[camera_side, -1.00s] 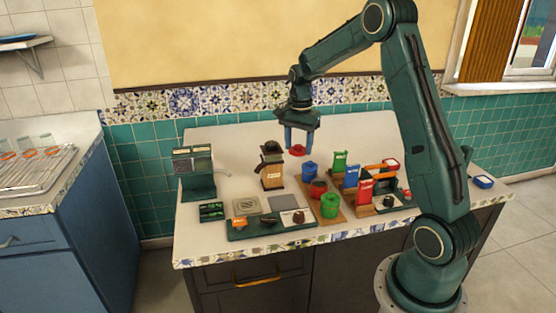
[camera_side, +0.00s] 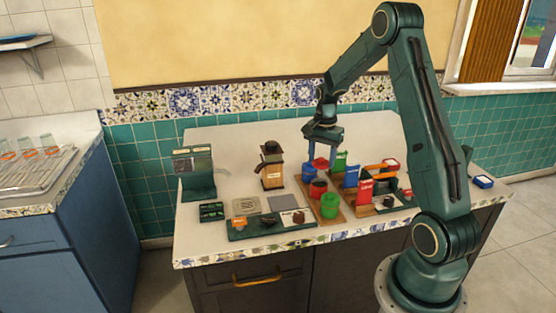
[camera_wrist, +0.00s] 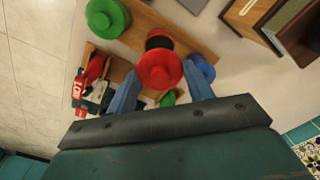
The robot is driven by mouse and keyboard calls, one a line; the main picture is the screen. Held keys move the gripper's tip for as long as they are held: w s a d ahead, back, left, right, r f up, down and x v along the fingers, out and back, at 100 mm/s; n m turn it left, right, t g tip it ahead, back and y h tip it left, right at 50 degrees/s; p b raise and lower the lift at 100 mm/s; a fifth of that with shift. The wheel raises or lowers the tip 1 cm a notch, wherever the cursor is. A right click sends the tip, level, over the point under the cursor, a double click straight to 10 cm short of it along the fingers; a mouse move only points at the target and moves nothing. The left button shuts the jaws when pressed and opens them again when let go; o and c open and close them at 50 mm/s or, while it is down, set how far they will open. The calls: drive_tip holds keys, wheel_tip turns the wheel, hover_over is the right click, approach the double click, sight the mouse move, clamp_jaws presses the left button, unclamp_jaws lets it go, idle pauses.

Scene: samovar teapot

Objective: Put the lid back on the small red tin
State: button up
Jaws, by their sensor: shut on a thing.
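The small red tin (camera_side: 318,188) stands open on a wooden board, between a blue tin (camera_side: 309,172) and a green tin (camera_side: 330,206). Its dark opening shows partly in the wrist view (camera_wrist: 158,41). My gripper (camera_side: 321,160) is shut on the red lid (camera_side: 320,163), with a blue finger on each side. The lid is held above and a little behind the red tin, apart from it in the side view. In the wrist view the lid (camera_wrist: 160,72) sits between the fingertips and hides part of the tin.
The blue tin (camera_wrist: 204,68) and green tin (camera_wrist: 104,17) are close beside the red one. Green, blue and red packets (camera_side: 351,177) stand to the right. A wooden coffee grinder (camera_side: 272,168) stands to the left. A low tray (camera_side: 243,230) with small items lies in front left.

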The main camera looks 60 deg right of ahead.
drive_tip(key=shift+f, duration=2.75)
drive_tip(key=shift+f, duration=0.15)
idle(0.4)
drive_tip(key=o, duration=1.5)
drive_tip(key=shift+r, duration=3.45)
